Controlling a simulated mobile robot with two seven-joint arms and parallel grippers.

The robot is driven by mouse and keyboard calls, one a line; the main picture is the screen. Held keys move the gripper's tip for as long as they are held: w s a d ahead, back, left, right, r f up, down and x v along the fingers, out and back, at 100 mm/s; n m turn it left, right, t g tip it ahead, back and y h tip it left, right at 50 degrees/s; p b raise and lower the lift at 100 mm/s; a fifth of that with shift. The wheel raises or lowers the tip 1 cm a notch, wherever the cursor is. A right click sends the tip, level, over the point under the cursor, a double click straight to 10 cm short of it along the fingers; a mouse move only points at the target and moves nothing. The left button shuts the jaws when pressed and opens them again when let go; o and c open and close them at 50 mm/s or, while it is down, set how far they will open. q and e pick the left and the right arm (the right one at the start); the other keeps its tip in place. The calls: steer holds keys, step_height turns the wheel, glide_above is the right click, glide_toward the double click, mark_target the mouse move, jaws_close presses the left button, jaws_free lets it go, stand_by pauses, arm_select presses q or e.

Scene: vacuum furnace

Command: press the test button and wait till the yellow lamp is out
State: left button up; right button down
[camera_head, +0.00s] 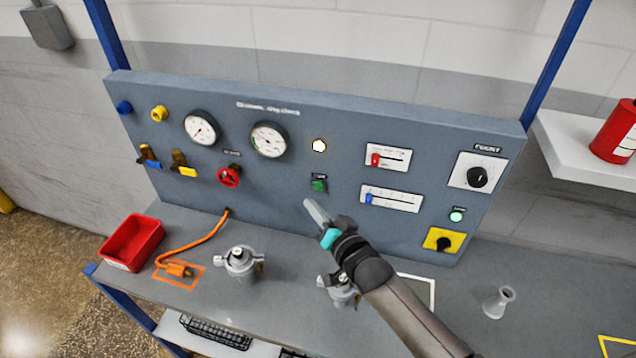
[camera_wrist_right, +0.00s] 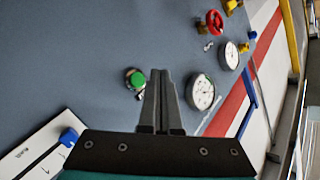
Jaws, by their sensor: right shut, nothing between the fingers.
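The green button (camera_head: 319,185) sits on the grey-blue panel under a small dark label. It also shows in the right wrist view (camera_wrist_right: 136,79), just left of the fingertips. A round lamp (camera_head: 319,146) above the button glows pale yellow-white and looks lit. I cannot make the lamp out in the right wrist view, where the fingers may cover it. My right gripper (camera_head: 309,205) is shut and empty, with its tips in front of the panel, a little below and left of the button in the head view. Contact with the button is not visible. My left gripper is out of view.
The panel carries two gauges (camera_head: 269,139), a red valve knob (camera_head: 229,176), two sliders (camera_head: 388,158) and a yellow-backed switch (camera_head: 444,241). On the bench are a red bin (camera_head: 132,243), an orange hose (camera_head: 205,239) and metal fittings (camera_head: 240,262).

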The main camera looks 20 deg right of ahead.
steer(key=shift+s+a+p, duration=0.35)
steer(key=shift+s+a, duration=0.25)
steer(key=shift+s, duration=0.3)
